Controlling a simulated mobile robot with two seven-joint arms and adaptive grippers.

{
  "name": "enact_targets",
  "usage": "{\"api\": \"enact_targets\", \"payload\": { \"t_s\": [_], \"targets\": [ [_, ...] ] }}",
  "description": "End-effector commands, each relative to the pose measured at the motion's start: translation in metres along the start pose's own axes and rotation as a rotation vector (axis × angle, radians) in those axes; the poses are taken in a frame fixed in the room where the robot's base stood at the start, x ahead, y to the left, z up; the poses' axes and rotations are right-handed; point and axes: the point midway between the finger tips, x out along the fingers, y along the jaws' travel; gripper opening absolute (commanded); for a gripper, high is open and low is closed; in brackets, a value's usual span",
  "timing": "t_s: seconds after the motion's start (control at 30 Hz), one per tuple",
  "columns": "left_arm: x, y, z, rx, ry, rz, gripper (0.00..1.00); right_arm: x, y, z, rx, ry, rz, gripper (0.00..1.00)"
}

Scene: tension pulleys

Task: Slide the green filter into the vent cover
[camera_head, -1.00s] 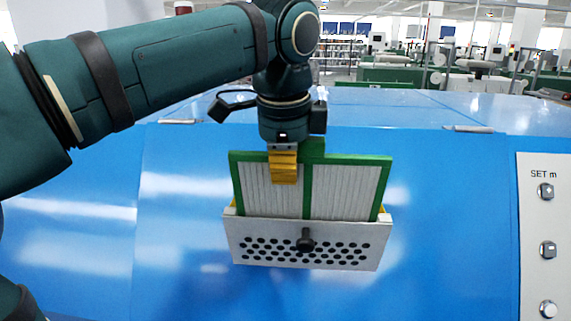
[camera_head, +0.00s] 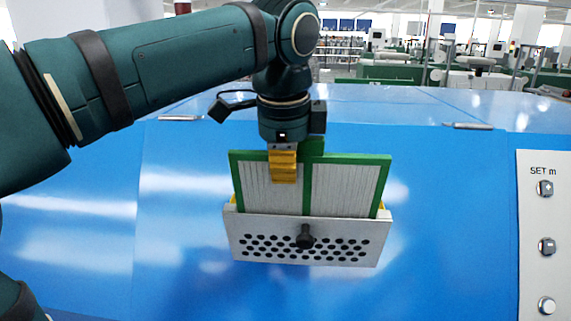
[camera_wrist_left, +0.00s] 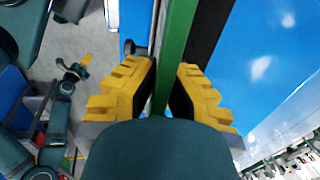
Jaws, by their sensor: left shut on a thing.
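The green filter (camera_head: 346,188) is a green frame with pale pleated panels and a green middle bar. It stands upright behind the white perforated front of the vent cover (camera_head: 307,261), with its lower part hidden by that front and its upper part above it. The cover has a black knob and sits against the blue machine. My left gripper (camera_head: 283,180) is shut on the filter's top tab, and the left wrist view shows its yellow fingers (camera_wrist_left: 162,95) on both sides of the green edge. My right gripper (camera_wrist_left: 76,70) shows small in the left wrist view, away from the filter; its opening is unclear.
The sloped blue machine panel (camera_head: 450,230) is bare around the cover. A light control plate (camera_head: 547,215) with several buttons is at the right. Two metal handles (camera_head: 180,118) (camera_head: 468,126) lie along the panel's upper edge.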

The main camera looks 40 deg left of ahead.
Motion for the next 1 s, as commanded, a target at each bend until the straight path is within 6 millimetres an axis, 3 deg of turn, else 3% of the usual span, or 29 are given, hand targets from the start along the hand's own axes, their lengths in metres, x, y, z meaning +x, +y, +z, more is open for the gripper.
{"api": "enact_targets", "payload": {
  "t_s": [1.0],
  "targets": [
    [0.027, 0.001, 0.001, 0.0, -0.001, 0.001, 0.0, 0.015, 0.006, 0.002, 0.0, 0.0, 0.0, 0.47]
  ]
}}
